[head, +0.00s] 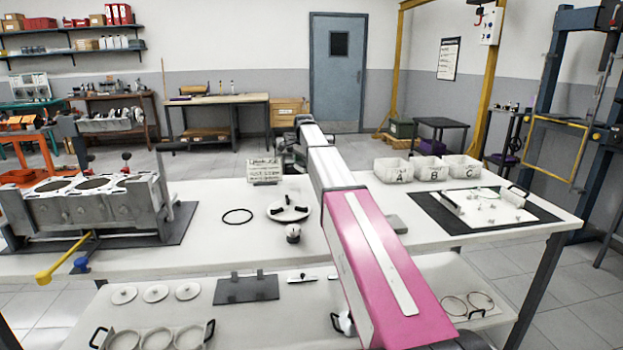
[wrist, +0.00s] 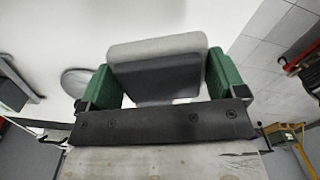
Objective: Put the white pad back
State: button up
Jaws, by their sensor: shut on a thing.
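My gripper (wrist: 160,80) shows in the wrist view with a green finger on each side. It is shut on a block-shaped pad, which I take to be the white pad (wrist: 157,47). Its upper face is pale grey and the face toward the camera is dark grey. The pad looks held above a pale surface; I cannot tell whether it touches anything. In the head view my pink and grey arm reaches away over the table, and the fingers and held pad cannot be made out there.
The white table (head: 220,193) holds an engine block (head: 95,203) at left, a black ring (head: 237,216), a round white tray (head: 275,211), a grey block (head: 396,223), bins A, B and C (head: 428,171), and a dark mat (head: 447,220). A lower shelf carries discs and rings.

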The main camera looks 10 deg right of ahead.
jog(key=d+f, duration=0.1)
jog(key=w+d+f, duration=0.1)
jog(key=d, duration=0.1)
jog(key=shift+d, duration=0.1)
jog(key=shift+f, duration=2.05)
jog(key=o, duration=0.7)
jog(key=shift+f, duration=0.1)
jog(key=shift+o, duration=0.3)
notch_tip(320, 180, up, 12)
